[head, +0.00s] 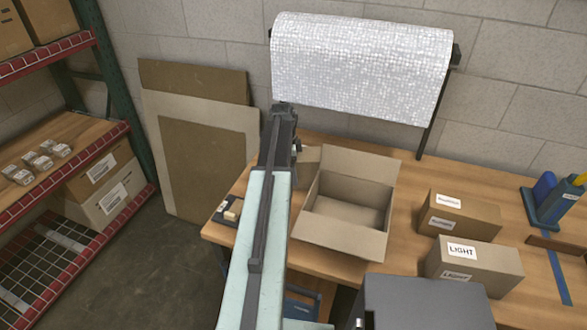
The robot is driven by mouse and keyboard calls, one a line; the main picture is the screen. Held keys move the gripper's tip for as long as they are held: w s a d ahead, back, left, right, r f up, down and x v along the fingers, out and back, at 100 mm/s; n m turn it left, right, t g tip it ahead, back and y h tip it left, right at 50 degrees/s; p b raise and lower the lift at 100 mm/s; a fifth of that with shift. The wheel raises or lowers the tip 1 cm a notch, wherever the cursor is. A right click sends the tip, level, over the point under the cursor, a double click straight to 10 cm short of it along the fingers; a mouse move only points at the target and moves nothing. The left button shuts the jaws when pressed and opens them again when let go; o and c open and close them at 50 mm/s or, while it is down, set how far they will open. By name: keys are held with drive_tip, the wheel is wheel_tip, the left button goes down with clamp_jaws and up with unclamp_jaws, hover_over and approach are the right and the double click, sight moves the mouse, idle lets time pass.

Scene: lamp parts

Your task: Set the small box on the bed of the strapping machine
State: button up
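Two closed brown boxes stand on the wooden table (385,180) at the right. The nearer box (480,265) has labels reading "LIGHT"; the farther box (458,216) has white labels too small to read surely. Which one the task calls the small box I cannot tell. My gripper (297,146) is at the far end of my raised arm, in front of the wall and above the table's left part, away from both boxes. Its fingers are mostly hidden, and I see nothing clearly held. I cannot surely identify the strapping machine; a grey block (420,302) shows at the bottom edge.
An open empty carton (345,210) stands just right of my arm. A dark tray (222,216) with small pieces sits at the table's left edge. A blue tape dispenser (548,205) is at the right. A bubble-wrap roll (360,65) hangs behind. Shelves (75,145) stand left.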

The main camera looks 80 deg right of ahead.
drive_tip(key=r+p, duration=0.4)
drive_tip(key=w+r+p, duration=0.1)
drive_tip(key=r+p, duration=0.7)
drive_tip(key=shift+w+a+r, duration=0.15)
drive_tip(key=shift+w+r, duration=0.05)
drive_tip(key=shift+w, duration=0.15)
drive_tip(key=shift+f, duration=0.1)
